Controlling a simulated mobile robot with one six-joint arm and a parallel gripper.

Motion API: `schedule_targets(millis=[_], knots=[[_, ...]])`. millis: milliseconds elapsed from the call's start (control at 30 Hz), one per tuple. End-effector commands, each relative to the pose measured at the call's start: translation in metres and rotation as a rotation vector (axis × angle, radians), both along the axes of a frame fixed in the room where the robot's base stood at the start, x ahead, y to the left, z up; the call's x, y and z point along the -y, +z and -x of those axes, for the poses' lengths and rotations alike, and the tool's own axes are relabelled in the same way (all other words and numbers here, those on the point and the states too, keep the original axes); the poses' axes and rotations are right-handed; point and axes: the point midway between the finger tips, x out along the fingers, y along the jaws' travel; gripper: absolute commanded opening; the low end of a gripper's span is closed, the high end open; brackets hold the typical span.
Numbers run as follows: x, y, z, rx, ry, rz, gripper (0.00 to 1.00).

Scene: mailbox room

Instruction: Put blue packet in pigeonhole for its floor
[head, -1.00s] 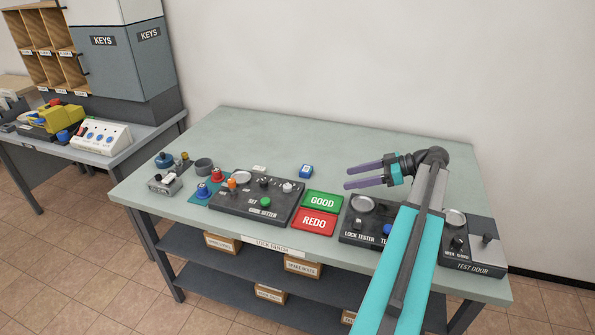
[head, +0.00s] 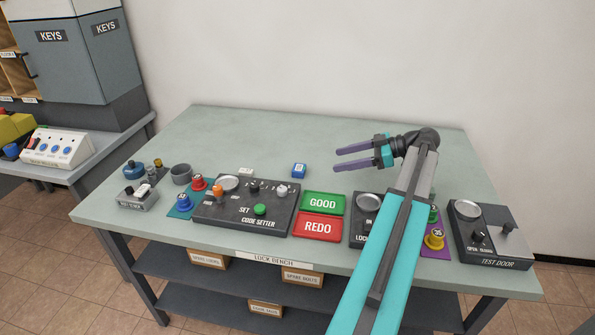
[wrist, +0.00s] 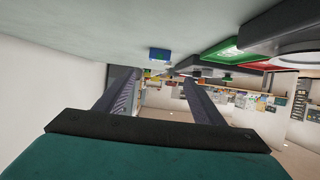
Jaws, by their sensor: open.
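A small blue block-like item with a white mark (head: 299,170) lies on the back middle of the lock bench; I cannot tell whether it is the blue packet. It also shows in the wrist view (wrist: 160,55). My gripper (head: 336,158) is open and empty above the bench, to the right of this item, with its fingers pointing left. Both fingers also show in the wrist view (wrist: 163,82). The wooden pigeonholes (head: 8,70) are cut off at the left edge, and their floor labels are too small to read surely.
The bench (head: 240,135) holds a code setter (head: 245,220), green GOOD (head: 322,204) and red REDO (head: 317,227) pads, and a test door unit (head: 490,235). A grey KEYS cabinet (head: 75,60) stands at left. The bench's back is mostly clear.

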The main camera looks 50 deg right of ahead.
Motion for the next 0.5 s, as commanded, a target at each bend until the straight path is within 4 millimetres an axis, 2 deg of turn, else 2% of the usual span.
schedule_targets(millis=[267,500], knots=[[-0.006,-0.004,-0.009,0.000,0.001,0.000,0.62],[-0.023,-0.017,-0.035,-0.001,0.002,-0.002,0.62]])
